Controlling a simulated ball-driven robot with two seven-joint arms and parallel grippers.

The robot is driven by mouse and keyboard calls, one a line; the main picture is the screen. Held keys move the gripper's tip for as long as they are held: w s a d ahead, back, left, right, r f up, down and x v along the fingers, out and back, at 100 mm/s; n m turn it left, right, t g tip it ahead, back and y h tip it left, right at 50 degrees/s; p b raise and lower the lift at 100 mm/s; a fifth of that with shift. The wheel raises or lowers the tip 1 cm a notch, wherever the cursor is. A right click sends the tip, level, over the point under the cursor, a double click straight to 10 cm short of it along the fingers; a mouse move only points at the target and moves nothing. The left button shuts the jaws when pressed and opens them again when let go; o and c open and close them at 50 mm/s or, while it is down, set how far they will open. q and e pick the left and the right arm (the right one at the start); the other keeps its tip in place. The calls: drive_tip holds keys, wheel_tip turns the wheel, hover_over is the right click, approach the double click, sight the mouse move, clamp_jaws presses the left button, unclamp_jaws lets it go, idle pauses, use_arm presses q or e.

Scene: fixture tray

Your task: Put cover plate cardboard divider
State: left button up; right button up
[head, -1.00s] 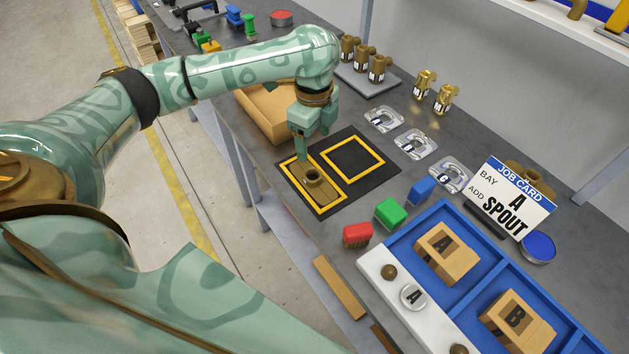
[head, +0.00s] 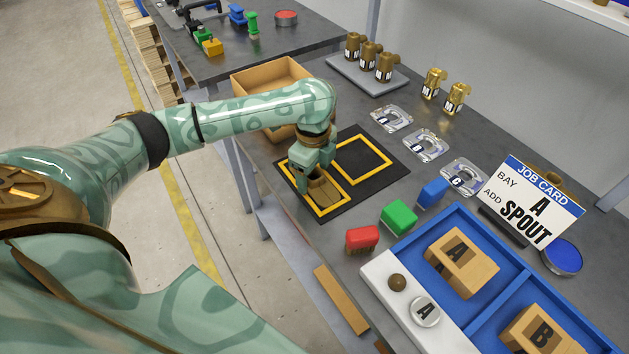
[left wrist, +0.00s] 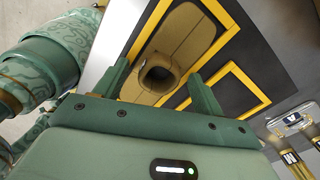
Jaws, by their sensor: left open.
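The cover plate (head: 325,191) is a flat tan-brown plate with rounded ends and a raised round collar. It lies inside the nearer yellow outline of the black mat (head: 373,187). My left gripper (head: 313,177) is open and low over the plate, partly hiding it. In the left wrist view the plate (left wrist: 186,34) shows its dark-bored collar between the spread fingers (left wrist: 161,84); I cannot tell whether they touch it. An open cardboard box (head: 247,97) stands behind my left forearm. No divider can be made out in it. My right gripper is out of view.
Red (head: 362,239), green (head: 398,217) and blue (head: 432,192) blocks lie right of the mat. A blue tray (head: 490,240) holds boxes marked A and B. Clear brackets (head: 425,145) line the back. The job card (head: 527,200) reads bay A, add spout. The farther yellow outline is empty.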

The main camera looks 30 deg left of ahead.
use_arm(q)
drive_tip(key=shift+r, duration=0.1)
drive_tip(key=c, duration=1.4)
